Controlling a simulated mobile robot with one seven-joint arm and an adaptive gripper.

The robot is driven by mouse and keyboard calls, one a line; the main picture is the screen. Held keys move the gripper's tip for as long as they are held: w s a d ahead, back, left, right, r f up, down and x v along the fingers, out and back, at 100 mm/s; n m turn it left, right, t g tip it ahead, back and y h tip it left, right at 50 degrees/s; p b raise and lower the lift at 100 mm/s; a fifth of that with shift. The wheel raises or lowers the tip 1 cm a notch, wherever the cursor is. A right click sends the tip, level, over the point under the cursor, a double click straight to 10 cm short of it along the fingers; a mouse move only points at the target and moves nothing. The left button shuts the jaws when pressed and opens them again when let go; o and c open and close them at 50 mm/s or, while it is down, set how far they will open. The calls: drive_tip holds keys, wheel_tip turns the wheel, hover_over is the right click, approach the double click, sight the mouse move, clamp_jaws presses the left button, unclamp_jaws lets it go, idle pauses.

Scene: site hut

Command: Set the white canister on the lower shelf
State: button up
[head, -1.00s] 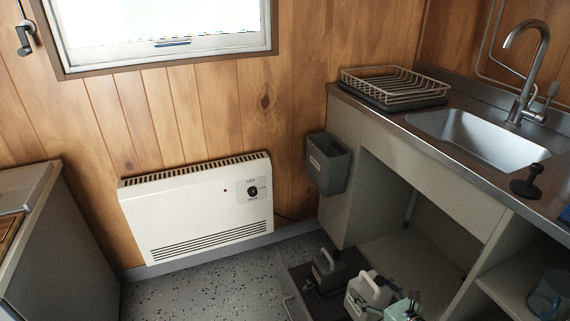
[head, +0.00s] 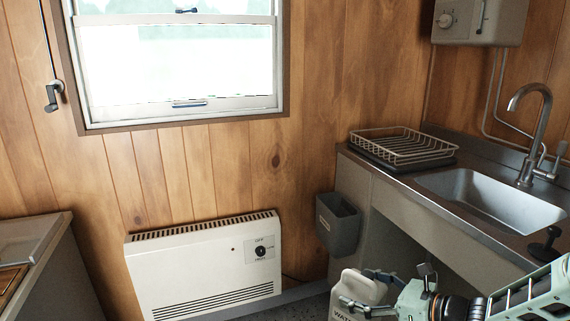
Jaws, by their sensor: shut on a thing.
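The white canister (head: 350,295) is at the bottom of the head view, right of centre, with dark lettering beginning "WAT" on its side. My gripper (head: 375,300) reaches in from the right and is shut on the white canister. The canister's lower part is cut off by the frame edge. It hangs in front of the open space under the sink counter. The lower shelf is not visible in the current view.
The sink counter (head: 400,183) is at the right, with a dish rack (head: 403,146) on it and a grey bin (head: 338,224) on its end panel. A white heater (head: 203,270) stands against the wooden wall. A cabinet (head: 45,275) is at the left.

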drive_tip(key=shift+n+g+y, duration=0.6)
drive_tip(key=shift+n+g, duration=0.1)
drive_tip(key=s+a+r, duration=0.2)
drive_tip(key=a+r, duration=0.1)
drive_tip(key=s+a+r, duration=0.1)
drive_tip(key=a, duration=0.1)
drive_tip(key=shift+a+r, duration=0.1)
drive_tip(key=shift+r, duration=0.25)
wheel_tip(320, 180, up, 27)
drive_tip(key=p, duration=3.3)
drive_tip(key=shift+f, duration=0.2)
drive_tip(key=shift+w, duration=0.1)
drive_tip(key=shift+f, duration=0.15)
